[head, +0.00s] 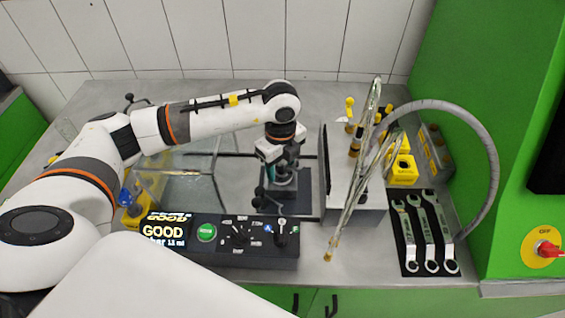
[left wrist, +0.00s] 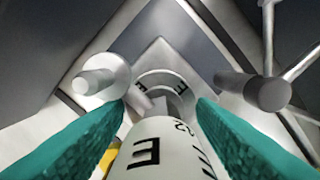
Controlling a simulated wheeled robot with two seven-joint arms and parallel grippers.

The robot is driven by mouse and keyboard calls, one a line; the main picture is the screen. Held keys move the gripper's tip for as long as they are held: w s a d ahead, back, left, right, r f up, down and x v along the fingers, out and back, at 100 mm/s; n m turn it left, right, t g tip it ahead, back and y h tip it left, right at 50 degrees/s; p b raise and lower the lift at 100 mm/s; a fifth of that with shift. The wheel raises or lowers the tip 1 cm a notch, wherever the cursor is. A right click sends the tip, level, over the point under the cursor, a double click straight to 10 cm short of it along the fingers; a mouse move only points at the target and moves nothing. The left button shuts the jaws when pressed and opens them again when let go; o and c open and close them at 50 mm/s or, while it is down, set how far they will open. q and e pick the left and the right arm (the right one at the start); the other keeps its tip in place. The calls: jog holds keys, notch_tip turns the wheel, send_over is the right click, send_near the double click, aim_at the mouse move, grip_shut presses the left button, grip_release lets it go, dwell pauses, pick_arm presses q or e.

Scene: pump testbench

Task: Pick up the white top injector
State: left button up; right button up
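The white top injector shows in the left wrist view as a white cylinder (left wrist: 160,145) with black letters, between the two teal fingers of my left gripper (left wrist: 160,105). A thin gap with a yellow patch shows between the left finger and the cylinder; the right finger is close beside it, contact unclear. In the head view my left gripper (head: 270,172) points down over the dark testbench stand, and the gripper hides the injector there. My right gripper is not in view.
A control panel (head: 215,240) with a lit display stands in front of the gripper. Wrenches (head: 425,235) lie on a black mat at right. A clear glass box (head: 190,180) is at left.

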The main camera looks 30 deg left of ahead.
pick_arm(q)
grip_shut()
